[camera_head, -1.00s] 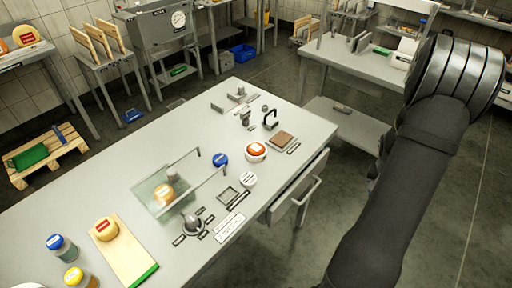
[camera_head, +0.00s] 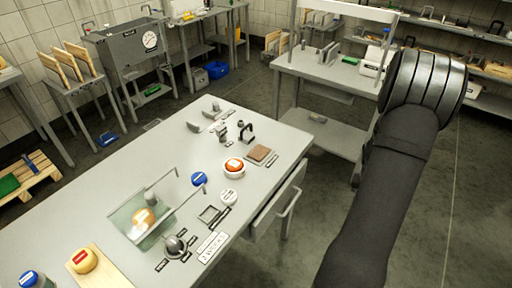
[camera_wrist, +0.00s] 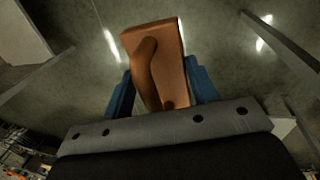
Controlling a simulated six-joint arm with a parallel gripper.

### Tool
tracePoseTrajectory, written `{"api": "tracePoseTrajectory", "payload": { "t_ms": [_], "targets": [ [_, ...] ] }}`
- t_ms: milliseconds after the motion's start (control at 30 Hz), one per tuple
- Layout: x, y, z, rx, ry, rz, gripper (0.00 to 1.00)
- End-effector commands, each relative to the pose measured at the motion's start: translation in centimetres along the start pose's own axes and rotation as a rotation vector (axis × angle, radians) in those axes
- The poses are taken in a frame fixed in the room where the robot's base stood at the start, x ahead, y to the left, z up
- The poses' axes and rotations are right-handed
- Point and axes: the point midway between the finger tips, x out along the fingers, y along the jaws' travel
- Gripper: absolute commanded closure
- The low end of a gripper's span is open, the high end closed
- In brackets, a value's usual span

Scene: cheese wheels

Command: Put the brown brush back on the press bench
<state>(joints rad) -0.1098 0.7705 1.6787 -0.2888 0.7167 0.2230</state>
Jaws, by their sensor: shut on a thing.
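The brown brush (camera_wrist: 155,66) shows in the wrist view, its curved handle lying along a flat block. My gripper (camera_wrist: 160,88) is shut on it, with a blue finger on each side. The brush is held over grey floor. In the head view my dark arm reaches up the right side; the gripper and brush cannot be seen there. A grey bench (camera_head: 75,220) stands left of my arm. It carries a clear guard (camera_head: 122,218) around a yellow cheese, which looks like a press; no label confirms it as the press bench.
On the bench are a red button (camera_head: 234,165), a blue-topped round (camera_head: 199,179), a brown pad (camera_head: 261,153), a black hook (camera_head: 247,132) and a knob (camera_head: 175,246). A drawer handle (camera_head: 290,212) juts from its right side. A second bench (camera_head: 330,68) stands behind. Its lower shelf is mostly clear.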

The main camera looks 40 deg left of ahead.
Motion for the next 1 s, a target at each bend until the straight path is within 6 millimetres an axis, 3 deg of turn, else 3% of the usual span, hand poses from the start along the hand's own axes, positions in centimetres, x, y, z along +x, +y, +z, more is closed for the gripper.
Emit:
{"api": "tracePoseTrajectory", "payload": {
  "t_ms": [300, 500, 700, 800, 1000],
  "targets": [
    [-8.8, -8.2, -7.9, -0.532, 0.099, -0.01, 0.68],
    [-15.9, -14.8, -11.0, -0.907, 0.169, -0.014, 0.68],
    [-22.2, -20.5, -12.1, -1.227, 0.234, -0.012, 0.68],
    [-24.3, -22.4, -12.2, -1.335, 0.256, -0.01, 0.68],
    [-25.9, -24.6, -12.1, -1.437, 0.275, -0.008, 0.68]
  ]
}}
